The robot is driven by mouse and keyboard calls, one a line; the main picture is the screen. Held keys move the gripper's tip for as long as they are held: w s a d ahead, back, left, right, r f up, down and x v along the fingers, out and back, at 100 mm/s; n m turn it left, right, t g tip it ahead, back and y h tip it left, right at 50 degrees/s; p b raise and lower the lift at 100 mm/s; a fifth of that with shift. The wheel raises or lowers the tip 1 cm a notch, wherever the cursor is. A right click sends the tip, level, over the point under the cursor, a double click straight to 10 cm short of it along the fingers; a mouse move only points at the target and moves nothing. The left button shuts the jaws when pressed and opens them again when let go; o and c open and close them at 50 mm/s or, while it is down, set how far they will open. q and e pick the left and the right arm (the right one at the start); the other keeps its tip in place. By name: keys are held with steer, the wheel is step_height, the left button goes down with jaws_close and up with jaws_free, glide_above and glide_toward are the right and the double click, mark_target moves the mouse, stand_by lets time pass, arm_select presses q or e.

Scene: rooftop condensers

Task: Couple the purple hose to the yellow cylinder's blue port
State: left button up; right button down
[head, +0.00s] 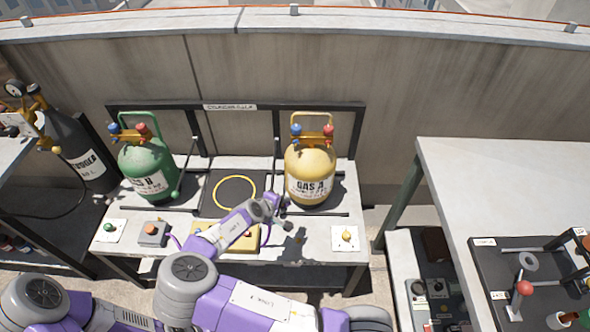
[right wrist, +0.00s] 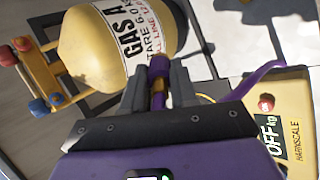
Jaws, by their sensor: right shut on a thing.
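The yellow cylinder (head: 310,162), labelled GAS A, stands upright at the right of the bench. Its blue port (head: 296,131) is at the top left, beside a red one (head: 328,130). The blue port also shows at the left of the right wrist view (right wrist: 38,107). My right gripper (head: 279,207) is in front of the cylinder's lower left, below the ports. In the right wrist view its fingers are shut on the purple hose's end (right wrist: 158,66), which is apart from the blue port. The hose runs off right, partly hidden by the gripper. My left gripper is not visible.
A green cylinder (head: 147,168) with similar ports stands at the bench's left. A dark square pad with a yellow ring (head: 233,178) lies between the cylinders. A yellow scale (right wrist: 297,142) lies beneath my right arm. A second table (head: 510,180) stands right.

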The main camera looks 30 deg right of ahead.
steer(key=w+d+r+n+t+h, duration=0.2)
steer(key=d+r+n+t, duration=0.2)
steer(key=d+t, duration=0.15)
steer(key=n+t+p, duration=0.1)
steer(key=n+t, duration=0.2)
steer(key=t, duration=0.3)
glide_toward(296, 146)
steer(key=shift+y, duration=0.6)
steer(key=shift+x, duration=2.15)
steer(key=shift+r+g+b+x, duration=0.15)
steer(key=shift+b+x, duration=0.2)
steer(key=shift+x, duration=0.3)
steer(key=shift+r+g+b+x, duration=0.1)
steer(key=shift+b+x, duration=0.25)
steer(key=shift+x, duration=0.3)
steer(key=shift+s+d, duration=0.1)
steer(key=shift+d, duration=0.05)
steer(key=c, duration=0.8)
jaws_free()
steer(key=shift+f, duration=0.1)
steer(key=v, duration=0.7)
steer(key=shift+s+p, duration=0.25)
steer(key=shift+p, duration=0.15)
